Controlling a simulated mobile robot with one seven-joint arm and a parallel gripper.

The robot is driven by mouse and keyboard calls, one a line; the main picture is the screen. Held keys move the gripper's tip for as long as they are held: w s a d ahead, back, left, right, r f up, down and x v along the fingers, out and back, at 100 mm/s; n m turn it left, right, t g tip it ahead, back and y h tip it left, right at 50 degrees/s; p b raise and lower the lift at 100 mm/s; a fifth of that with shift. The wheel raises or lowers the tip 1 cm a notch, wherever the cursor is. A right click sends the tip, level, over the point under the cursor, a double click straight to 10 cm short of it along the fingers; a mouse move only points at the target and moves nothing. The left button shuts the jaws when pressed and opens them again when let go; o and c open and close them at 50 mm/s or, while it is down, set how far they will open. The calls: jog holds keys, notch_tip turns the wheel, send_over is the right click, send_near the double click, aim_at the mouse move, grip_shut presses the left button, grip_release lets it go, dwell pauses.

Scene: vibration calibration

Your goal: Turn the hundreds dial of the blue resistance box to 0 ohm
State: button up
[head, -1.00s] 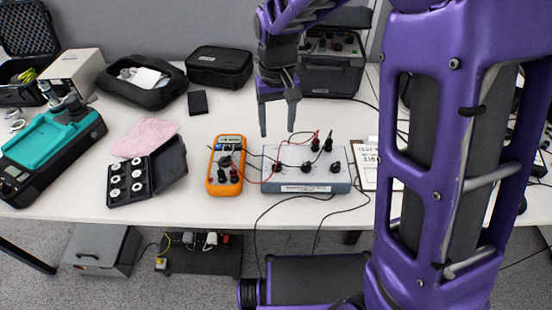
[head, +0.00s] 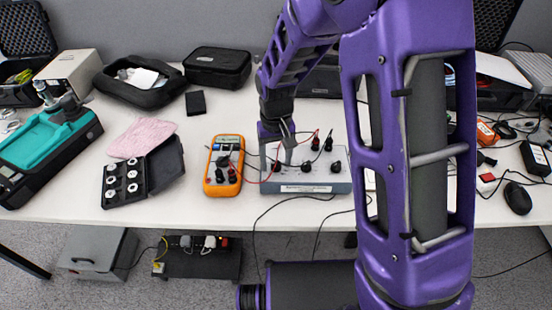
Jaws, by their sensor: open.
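The blue-grey resistance box (head: 338,186) sits near the table's front edge, with black dials in a row on top. My gripper (head: 276,164) points down over the left part of the box, its fingers open. The leftmost dial (head: 276,167) lies between or just below the fingertips; contact cannot be told. The middle dial (head: 306,167) and the right dial (head: 336,167) stand clear of the fingers. Dial markings are too small to read, so I cannot tell which is the hundreds dial or its setting.
An orange multimeter (head: 223,168) stands just left of the box. Red and black leads run between them, close to my gripper. A black case of weights (head: 145,172) and a pink cloth (head: 142,138) lie further left. A black mouse (head: 517,198) lies at right.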

grip_shut()
jog(key=shift+r+n, duration=0.1)
jog(key=shift+n, duration=0.3)
jog(key=shift+n+p, duration=0.85)
jog(key=shift+n, duration=1.75)
grip_release()
